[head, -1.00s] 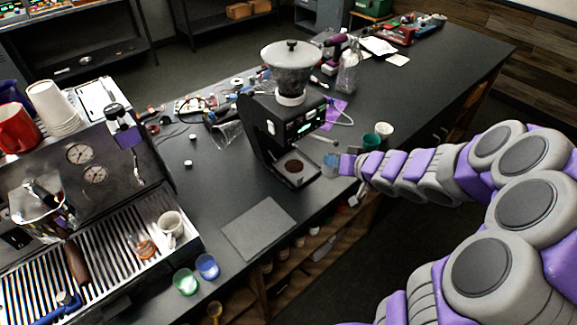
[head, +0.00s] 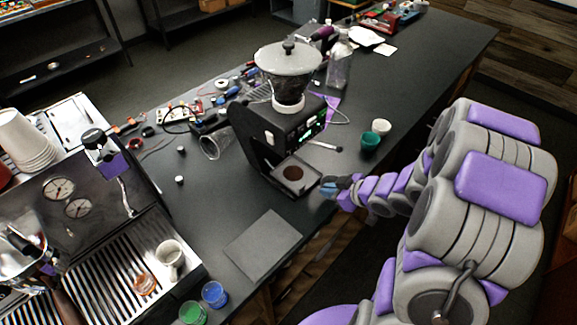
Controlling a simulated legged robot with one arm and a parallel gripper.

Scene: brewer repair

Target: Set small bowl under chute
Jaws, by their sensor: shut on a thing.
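The black grinder (head: 268,135) stands on the dark bench with a pale hopper on top. Its chute is not clearly visible from here. Below it is a square tray (head: 309,182) with a round dark-brown patch (head: 293,173); I cannot tell whether this is grounds alone or a filled small bowl. My gripper (head: 329,187), with bluish fingertips, is just right of the tray's front corner. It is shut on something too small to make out. I cannot tell whether it touches the tray.
A teal cup (head: 370,141) and a white cup (head: 381,127) stand right of the grinder. A flat grey mat (head: 262,246) lies in front. An espresso machine (head: 75,205) is at left, with a blue cup (head: 214,294) and green cup (head: 193,313) beside it. Tools clutter the back.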

